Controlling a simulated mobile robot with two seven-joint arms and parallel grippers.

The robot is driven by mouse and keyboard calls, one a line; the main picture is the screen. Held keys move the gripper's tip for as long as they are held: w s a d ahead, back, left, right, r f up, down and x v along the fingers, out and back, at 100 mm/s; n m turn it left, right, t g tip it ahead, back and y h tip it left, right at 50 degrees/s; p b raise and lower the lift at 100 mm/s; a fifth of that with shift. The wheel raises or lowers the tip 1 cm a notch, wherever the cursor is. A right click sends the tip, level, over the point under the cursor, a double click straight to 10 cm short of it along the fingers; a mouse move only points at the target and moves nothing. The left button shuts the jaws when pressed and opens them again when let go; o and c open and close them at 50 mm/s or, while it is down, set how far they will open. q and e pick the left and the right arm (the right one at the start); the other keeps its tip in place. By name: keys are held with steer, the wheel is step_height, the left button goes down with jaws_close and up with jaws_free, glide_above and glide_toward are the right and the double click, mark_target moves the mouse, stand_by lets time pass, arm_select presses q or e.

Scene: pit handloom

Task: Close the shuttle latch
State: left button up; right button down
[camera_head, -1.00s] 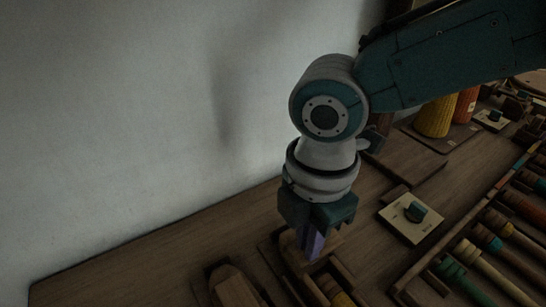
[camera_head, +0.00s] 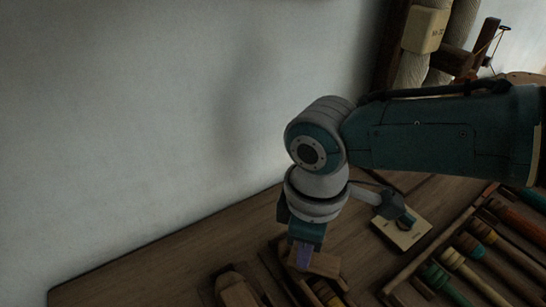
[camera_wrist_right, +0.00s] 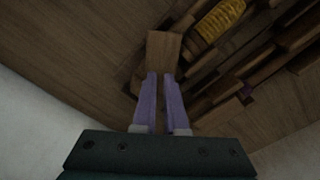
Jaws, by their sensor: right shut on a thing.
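My right gripper (camera_head: 302,262) points down at the wooden shuttle at the bottom of the head view. Its purple fingers are shut on a small brown wooden block, which looks like the shuttle latch (camera_head: 325,264). In the right wrist view the latch (camera_wrist_right: 163,48) sits at the fingertips (camera_wrist_right: 160,82), beside the shuttle's yellow wound bobbin (camera_wrist_right: 221,19). The bobbin also shows in the head view (camera_head: 326,293), partly cut off by the frame. Whether the latch touches its seat cannot be told. My left gripper is not in view.
Another wooden piece (camera_head: 237,288) lies left of the shuttle. A pale plate with a dark knob (camera_head: 402,233) lies to the right, near a rack of coloured bobbins (camera_head: 470,258). A pale wall (camera_head: 150,120) stands behind the wooden table (camera_head: 150,272).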

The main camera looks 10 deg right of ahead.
steer(key=m+p, duration=0.1)
steer(key=m, duration=0.2)
steer(key=shift+m, duration=0.4)
steer(key=shift+m+p, duration=0.5)
steer(key=shift+m, duration=1.4)
steer(key=c, duration=1.2)
jaws_free()
steer(key=shift+c, duration=0.2)
step_height(320, 180, up, 10)
steer(key=p, duration=0.6)
steer(key=shift+p, duration=0.4)
